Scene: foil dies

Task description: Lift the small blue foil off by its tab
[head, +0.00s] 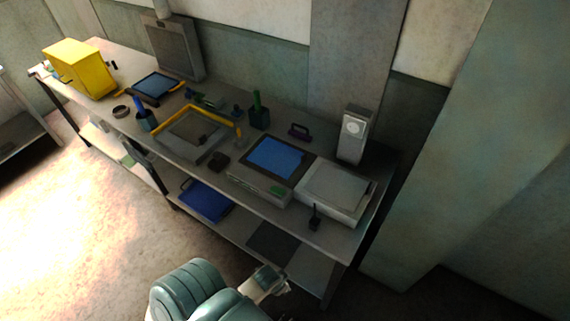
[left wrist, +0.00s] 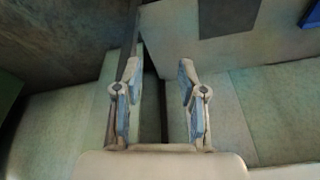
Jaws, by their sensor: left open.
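A blue foil sheet (head: 273,157) in a dark frame lies on a grey box-like die (head: 262,183) right of the bench's middle. A second blue sheet (head: 154,85) in a dark frame lies farther back to the left. I cannot tell which one the task calls small, and no tab is clear. My left gripper (head: 277,284) is in front of the bench, well below and apart from both sheets. In the left wrist view its fingers (left wrist: 159,100) are open with nothing between them. My right gripper is not in view.
On the bench (head: 330,233) stand a yellow box (head: 78,68), a yellow-edged tray (head: 190,138), a white box (head: 334,190), a tall grey device (head: 353,135) and a dark green-topped holder (head: 259,112). The lower shelf holds a blue tray (head: 205,201) and a dark mat (head: 274,241).

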